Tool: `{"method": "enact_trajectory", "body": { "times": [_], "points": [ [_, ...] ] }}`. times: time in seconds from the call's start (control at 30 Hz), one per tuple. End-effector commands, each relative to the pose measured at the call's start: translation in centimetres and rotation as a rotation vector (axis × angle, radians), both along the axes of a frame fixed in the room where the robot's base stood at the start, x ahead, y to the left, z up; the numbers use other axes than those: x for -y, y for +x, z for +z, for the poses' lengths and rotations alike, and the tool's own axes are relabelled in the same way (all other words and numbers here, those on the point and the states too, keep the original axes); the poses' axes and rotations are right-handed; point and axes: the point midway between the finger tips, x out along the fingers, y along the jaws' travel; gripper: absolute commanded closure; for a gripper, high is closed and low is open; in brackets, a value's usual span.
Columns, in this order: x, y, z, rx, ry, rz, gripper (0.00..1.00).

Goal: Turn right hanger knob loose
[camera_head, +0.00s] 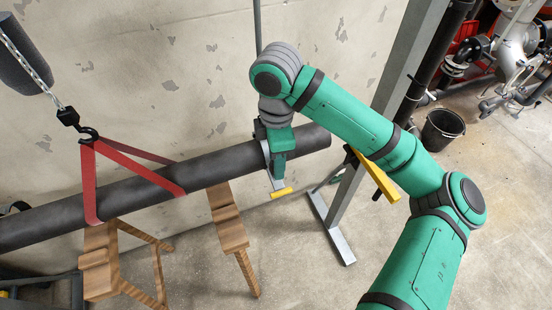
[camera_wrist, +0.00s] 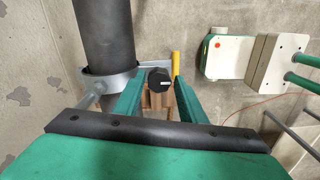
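The dark grey pipe (camera_head: 150,190) runs slantwise along the wall, and its right end passes behind my gripper. A grey metal hanger clamp (camera_wrist: 128,77) wraps the pipe in the wrist view. The black hanger knob (camera_wrist: 159,79) sits on its side. My gripper (camera_wrist: 161,84) has its green fingers on either side of the knob, with what look like narrow gaps; contact is unclear. In the head view my gripper (camera_head: 278,145) is at the right hanger and hides the knob.
A red sling (camera_head: 89,185) on a hook and chain holds the pipe's left part. Wooden trestles (camera_head: 229,232) stand below. A yellow bar (camera_head: 282,192) is close under the gripper. A grey steel post (camera_head: 345,205) stands right. A black bucket (camera_head: 442,128) is on open floor.

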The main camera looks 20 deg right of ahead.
Motion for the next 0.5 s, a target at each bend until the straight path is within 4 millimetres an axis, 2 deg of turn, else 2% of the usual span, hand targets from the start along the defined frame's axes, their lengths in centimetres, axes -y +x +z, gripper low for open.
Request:
{"method": "enact_trajectory", "body": {
  "times": [0.27,0.37,0.5],
  "points": [
    [0.0,0.0,0.3,0.002,0.001,-0.001,0.63],
    [0.1,0.1,1.2,0.004,-0.001,-0.002,0.63],
    [0.0,0.1,3.5,0.004,-0.002,-0.001,0.63]
  ]
}}
